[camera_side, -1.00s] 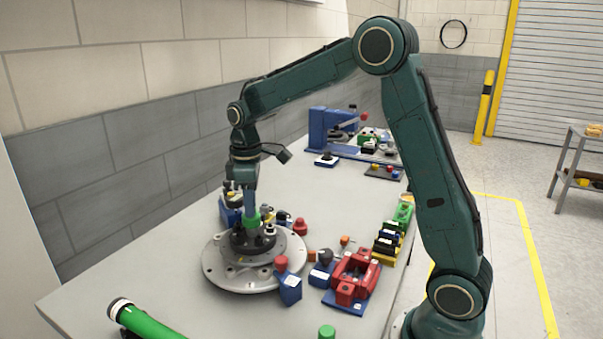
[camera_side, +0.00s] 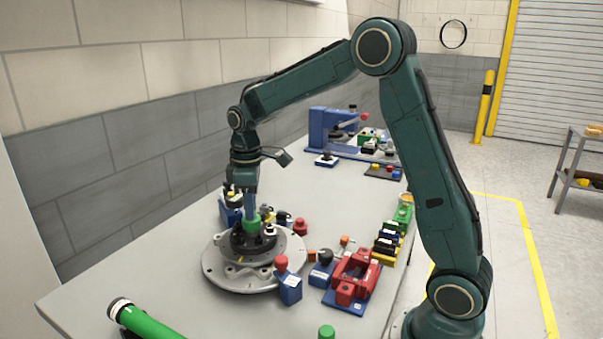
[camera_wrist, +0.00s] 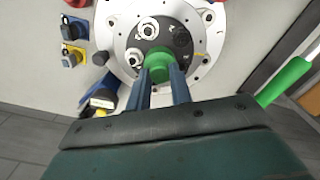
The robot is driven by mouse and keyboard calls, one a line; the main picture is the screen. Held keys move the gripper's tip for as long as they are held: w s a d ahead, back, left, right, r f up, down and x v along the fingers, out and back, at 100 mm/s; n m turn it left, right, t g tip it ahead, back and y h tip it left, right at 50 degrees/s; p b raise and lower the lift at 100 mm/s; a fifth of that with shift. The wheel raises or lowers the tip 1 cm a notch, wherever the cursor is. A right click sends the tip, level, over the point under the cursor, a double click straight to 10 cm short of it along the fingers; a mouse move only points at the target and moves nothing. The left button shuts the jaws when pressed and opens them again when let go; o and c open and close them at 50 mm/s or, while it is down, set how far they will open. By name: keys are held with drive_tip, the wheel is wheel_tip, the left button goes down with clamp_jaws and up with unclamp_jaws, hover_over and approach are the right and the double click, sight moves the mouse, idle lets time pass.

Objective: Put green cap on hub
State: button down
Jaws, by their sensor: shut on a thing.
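The green cap (camera_side: 252,222) is between the blue fingers of my gripper (camera_side: 251,212), which is shut on it. In the wrist view the green cap (camera_wrist: 159,65) shows between the two fingertips (camera_wrist: 160,75). The hub is a dark round piece (camera_side: 240,243) in the middle of a grey round plate (camera_side: 222,271); it also shows in the wrist view (camera_wrist: 180,38) with several bolts or holes on its face. The cap is over the hub's face. I cannot tell whether it is seated or just above, since the fingers and cap hide the contact.
Blue clamps with red knobs (camera_side: 289,287) stand around the plate. A red fixture (camera_side: 353,278) is to its right. A green cylinder (camera_side: 148,325) lies at the front left, and another green cap-like piece (camera_side: 327,332) is at the front edge. The table between the plate and the back is mostly clear.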

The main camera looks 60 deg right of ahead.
drive_tip(key=shift+f, duration=0.4)
idle(0.4)
drive_tip(key=c, duration=1.6)
unclamp_jaws()
drive_tip(key=shift+o, duration=0.2)
drive_tip(key=shift+r, duration=0.1)
drive_tip(key=shift+r, duration=1.4)
drive_tip(key=shift+o, duration=0.4)
drive_tip(key=o, duration=0.5)
drive_tip(key=shift+r, duration=2.25)
